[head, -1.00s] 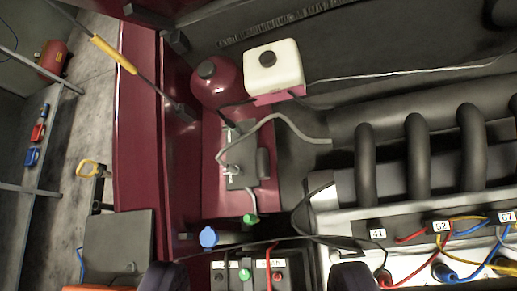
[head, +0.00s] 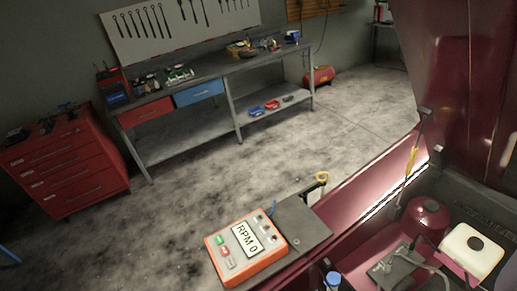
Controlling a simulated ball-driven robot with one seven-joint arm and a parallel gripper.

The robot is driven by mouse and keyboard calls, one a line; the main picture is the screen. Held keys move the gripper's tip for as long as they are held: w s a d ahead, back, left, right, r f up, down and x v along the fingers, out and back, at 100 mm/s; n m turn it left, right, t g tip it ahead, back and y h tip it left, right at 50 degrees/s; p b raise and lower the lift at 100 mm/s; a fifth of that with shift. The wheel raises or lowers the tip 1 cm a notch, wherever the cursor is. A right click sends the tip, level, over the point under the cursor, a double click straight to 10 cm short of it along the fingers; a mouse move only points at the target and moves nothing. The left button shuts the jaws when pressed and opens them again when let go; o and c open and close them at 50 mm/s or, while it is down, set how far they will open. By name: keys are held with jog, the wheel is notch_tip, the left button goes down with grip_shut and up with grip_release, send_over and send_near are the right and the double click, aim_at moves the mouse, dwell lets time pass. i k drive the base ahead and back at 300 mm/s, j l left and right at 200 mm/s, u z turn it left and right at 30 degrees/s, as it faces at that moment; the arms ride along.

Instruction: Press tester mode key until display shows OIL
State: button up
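The tester (head: 262,272) is an orange-framed box with a grey face, lying tilted in the picture at the bottom middle. Its white display (head: 247,238) reads "RPM 0". Left of the display is a column of keys: a green key (head: 220,240), a red key (head: 224,251) and a grey key (head: 229,264). Their labels are too small to read, so I cannot tell which is the mode key. Small dark knobs or sockets sit on its right side. The tester rests on a dark grey panel (head: 306,226) beside the engine bay. My gripper is not in view.
The maroon car's engine bay fills the lower right, with a white reservoir (head: 468,253), a red round tank (head: 427,218) and a blue cap (head: 333,279). A workbench (head: 215,77) and red drawer cabinet (head: 65,165) stand beyond open floor.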

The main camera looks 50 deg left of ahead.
aim_at(230, 262)
jog(key=u, duration=1.3)
